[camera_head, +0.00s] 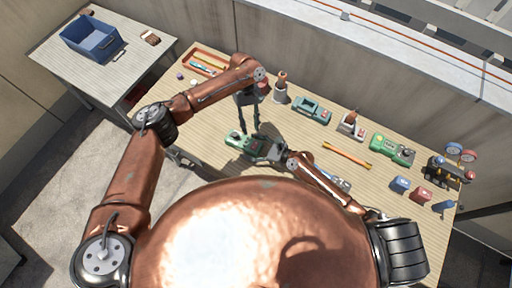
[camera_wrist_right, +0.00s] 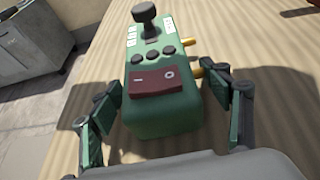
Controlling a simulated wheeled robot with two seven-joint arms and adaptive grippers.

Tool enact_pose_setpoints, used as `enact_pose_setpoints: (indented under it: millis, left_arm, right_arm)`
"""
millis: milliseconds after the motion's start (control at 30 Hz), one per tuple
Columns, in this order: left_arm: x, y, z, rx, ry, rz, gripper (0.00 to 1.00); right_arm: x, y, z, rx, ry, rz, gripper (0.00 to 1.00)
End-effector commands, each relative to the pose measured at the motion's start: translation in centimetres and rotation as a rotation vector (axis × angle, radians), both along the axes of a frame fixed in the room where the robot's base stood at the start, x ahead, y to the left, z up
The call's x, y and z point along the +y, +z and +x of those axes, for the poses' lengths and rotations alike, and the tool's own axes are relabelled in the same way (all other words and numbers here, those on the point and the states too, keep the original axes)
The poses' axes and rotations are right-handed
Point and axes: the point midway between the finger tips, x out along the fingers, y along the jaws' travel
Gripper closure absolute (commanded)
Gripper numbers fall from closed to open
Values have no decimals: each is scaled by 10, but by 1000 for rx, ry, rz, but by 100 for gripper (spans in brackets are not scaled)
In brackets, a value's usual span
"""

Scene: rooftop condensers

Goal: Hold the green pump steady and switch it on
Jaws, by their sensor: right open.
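The green pump (camera_head: 235,138) stands near the table's front edge. In the right wrist view the pump (camera_wrist_right: 160,118) shows a dark red rocker switch (camera_wrist_right: 158,80) marked with a line and an O, dark round buttons, a black knob and brass fittings. I cannot tell which way the switch is set. My right gripper (camera_head: 262,149) is open at the pump's switch end; its fingers in the wrist view (camera_wrist_right: 170,130) are on either side of the pump, with gaps. My left gripper (camera_head: 250,130) points down behind the pump, its fingers apart and empty.
Along the back are a tool tray (camera_head: 205,62), a teal device (camera_head: 311,109) and another green device (camera_head: 393,149). An orange-ended bar (camera_head: 347,156), a gauge set (camera_head: 448,170) and small blue and red items lie right. A blue bin (camera_head: 92,38) sits on a side table.

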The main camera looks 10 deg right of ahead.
Motion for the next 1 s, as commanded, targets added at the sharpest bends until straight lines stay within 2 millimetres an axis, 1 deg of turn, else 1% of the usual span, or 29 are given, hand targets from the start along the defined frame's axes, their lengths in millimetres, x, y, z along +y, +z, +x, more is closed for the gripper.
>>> enact_pose_setpoints:
  millis: [267, 1000]
  left_arm:
    - [0, 0, 0, 0, 0, 0, 71]
    - [0, 0, 0, 0, 0, 0, 71]
  right_arm:
    - [2, -1, 1, -1, -1, -1, 29]
    - [1, -1, 1, -1, -1, -1, 79]
